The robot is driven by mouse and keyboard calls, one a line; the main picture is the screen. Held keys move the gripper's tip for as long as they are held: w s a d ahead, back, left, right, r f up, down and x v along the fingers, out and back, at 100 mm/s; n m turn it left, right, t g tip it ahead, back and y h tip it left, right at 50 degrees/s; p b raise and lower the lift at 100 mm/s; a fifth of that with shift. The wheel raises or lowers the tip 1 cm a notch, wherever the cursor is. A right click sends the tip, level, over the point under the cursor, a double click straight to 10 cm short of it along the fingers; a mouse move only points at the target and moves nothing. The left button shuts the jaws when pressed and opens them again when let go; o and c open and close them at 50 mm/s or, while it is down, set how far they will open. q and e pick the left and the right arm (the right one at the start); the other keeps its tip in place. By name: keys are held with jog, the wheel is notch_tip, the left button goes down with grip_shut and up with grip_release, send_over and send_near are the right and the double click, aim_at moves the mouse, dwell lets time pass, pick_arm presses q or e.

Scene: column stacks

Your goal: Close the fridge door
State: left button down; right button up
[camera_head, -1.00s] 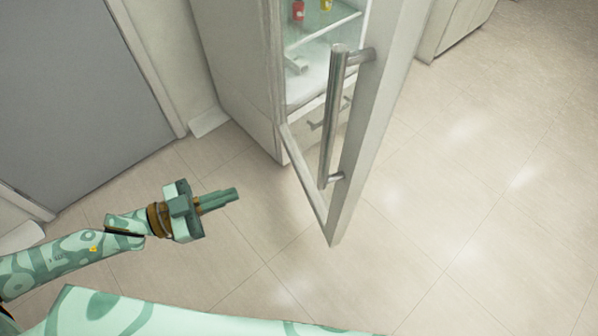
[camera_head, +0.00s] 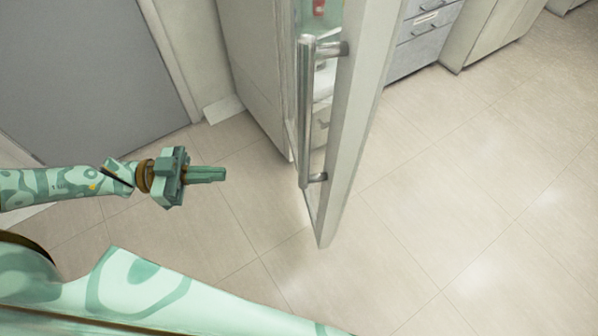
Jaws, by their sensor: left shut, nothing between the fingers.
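The fridge (camera_head: 256,68) stands at the upper middle, and its door (camera_head: 352,130) is swung open toward me. The door has a vertical metal bar handle (camera_head: 305,115) on the face turned to the left. A narrow strip of the fridge interior with a red item (camera_head: 318,7) shows past the handle; most of the inside is hidden by the door. My left gripper (camera_head: 222,174) is shut and empty. It points right, to the left of the door's lower part, with a gap between them in the picture. My right gripper is not in view.
A grey door (camera_head: 85,70) in a pale frame is at the upper left. Drawers (camera_head: 425,30) and a pale cabinet (camera_head: 485,30) stand behind the fridge door at the upper right. The tiled floor (camera_head: 470,190) is clear on the right and in front.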

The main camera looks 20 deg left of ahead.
pick_arm(q)
jog(key=b+x, duration=0.1)
jog(key=x, duration=1.3)
jog(key=shift+s, duration=0.1)
